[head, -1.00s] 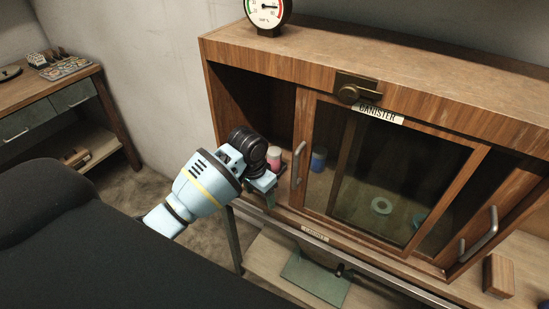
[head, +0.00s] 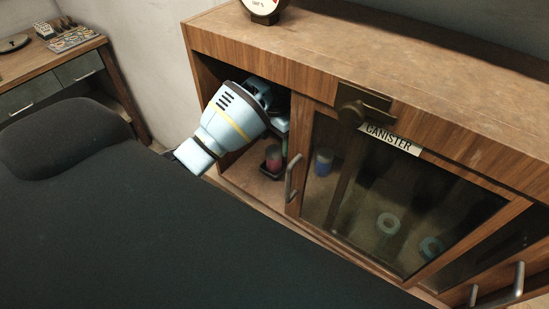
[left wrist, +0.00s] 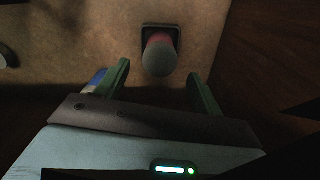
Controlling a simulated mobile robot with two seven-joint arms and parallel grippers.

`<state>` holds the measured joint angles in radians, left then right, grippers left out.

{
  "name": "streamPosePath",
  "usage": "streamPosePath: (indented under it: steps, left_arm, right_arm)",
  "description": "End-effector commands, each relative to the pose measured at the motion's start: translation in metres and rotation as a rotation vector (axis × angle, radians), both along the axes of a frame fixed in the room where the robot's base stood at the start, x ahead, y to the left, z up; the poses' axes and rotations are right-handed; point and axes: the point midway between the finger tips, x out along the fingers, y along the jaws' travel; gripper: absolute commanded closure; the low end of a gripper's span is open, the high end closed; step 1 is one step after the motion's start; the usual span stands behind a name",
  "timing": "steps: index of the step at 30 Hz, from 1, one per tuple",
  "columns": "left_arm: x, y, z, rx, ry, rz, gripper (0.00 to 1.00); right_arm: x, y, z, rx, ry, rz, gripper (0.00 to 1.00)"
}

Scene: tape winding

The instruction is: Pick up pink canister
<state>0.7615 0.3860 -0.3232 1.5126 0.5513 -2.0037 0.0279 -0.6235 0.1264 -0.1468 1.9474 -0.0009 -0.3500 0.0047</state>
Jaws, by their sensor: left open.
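The pink canister (head: 273,158) stands upright on a small dark square base inside the open left part of the wooden cabinet. In the left wrist view the canister (left wrist: 159,55) shows from above, its pale lid ahead of and between the two green fingers. My left gripper (left wrist: 163,85) is open and empty. In the head view my left arm reaches into the cabinet opening, and its fingertips are mostly hidden near the canister. My right gripper is in neither view.
A glass sliding door (head: 385,205) with a metal handle (head: 292,178) stands just right of the canister. A blue canister (head: 323,161) and pale rings (head: 388,223) are behind the glass. The cabinet top (head: 330,50) overhangs the opening.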

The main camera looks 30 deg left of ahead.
Motion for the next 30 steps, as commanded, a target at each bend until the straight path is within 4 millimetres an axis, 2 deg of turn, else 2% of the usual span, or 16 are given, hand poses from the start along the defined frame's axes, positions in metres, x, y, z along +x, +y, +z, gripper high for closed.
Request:
streamPosePath:
  steps: [6, 20, 23, 30]
  left_arm:
    - [-0.001, -0.001, -0.015, -0.003, 0.004, 0.001, 0.33]
    - [-0.003, -0.002, -0.026, -0.007, 0.002, 0.001, 0.33]
    - [-0.005, -0.002, -0.034, -0.006, 0.007, 0.002, 0.33]
    - [-0.008, 0.001, -0.064, 0.000, 0.005, 0.002, 0.33]
  right_arm:
    - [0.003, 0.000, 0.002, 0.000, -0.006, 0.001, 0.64]
    - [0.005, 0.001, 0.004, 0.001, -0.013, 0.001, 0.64]
    - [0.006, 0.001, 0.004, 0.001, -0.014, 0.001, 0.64]
    - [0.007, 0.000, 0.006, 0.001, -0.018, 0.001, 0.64]
